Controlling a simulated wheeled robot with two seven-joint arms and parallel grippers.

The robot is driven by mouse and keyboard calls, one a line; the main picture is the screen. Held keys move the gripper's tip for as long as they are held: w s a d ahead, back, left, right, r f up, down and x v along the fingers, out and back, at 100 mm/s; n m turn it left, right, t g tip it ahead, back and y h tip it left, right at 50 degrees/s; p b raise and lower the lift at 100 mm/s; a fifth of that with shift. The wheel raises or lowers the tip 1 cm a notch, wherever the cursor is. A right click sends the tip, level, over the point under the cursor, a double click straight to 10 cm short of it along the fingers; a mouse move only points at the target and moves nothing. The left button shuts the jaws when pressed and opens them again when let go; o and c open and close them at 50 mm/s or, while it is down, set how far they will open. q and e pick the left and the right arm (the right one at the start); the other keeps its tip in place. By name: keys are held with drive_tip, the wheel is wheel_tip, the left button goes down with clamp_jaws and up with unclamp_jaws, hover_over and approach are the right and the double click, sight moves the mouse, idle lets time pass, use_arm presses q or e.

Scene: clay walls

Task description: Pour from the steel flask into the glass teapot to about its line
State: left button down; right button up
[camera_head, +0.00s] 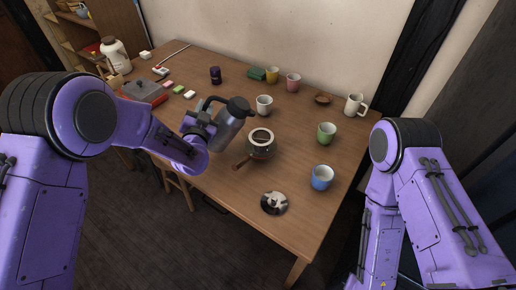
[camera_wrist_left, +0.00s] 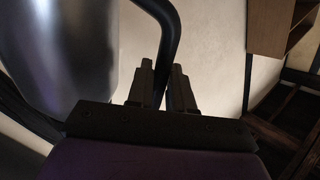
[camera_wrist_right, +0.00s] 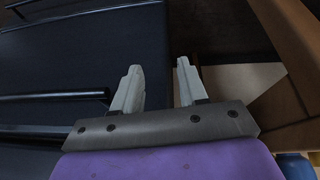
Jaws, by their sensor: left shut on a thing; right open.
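The steel flask (camera_head: 226,132), with a black top and handle, is held up over the table, its top leaning right in the head view. My left gripper (camera_head: 203,116) is shut on its black handle; the left wrist view shows the fingers (camera_wrist_left: 164,88) at the handle and the steel body (camera_wrist_left: 70,55) beside them. The glass teapot (camera_head: 261,147), open at the top with a wooden side handle, stands just right of the flask. Its line and the liquid level are too small to tell. My right gripper (camera_wrist_right: 158,88) is open and empty, away from the table things.
A dark round lid (camera_head: 274,203) lies near the table's front edge. A blue cup (camera_head: 322,178), a green cup (camera_head: 326,133) and a white cup (camera_head: 264,106) stand around the teapot.

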use_arm(q)
drive_tip(key=shift+r, duration=0.2)
drive_tip(key=shift+d+m, duration=0.1)
drive_tip(key=shift+m, duration=0.2)
drive_tip(key=shift+r, duration=0.1)
drive_tip(key=shift+d+m, duration=0.1)
drive_tip(key=shift+m, duration=0.3)
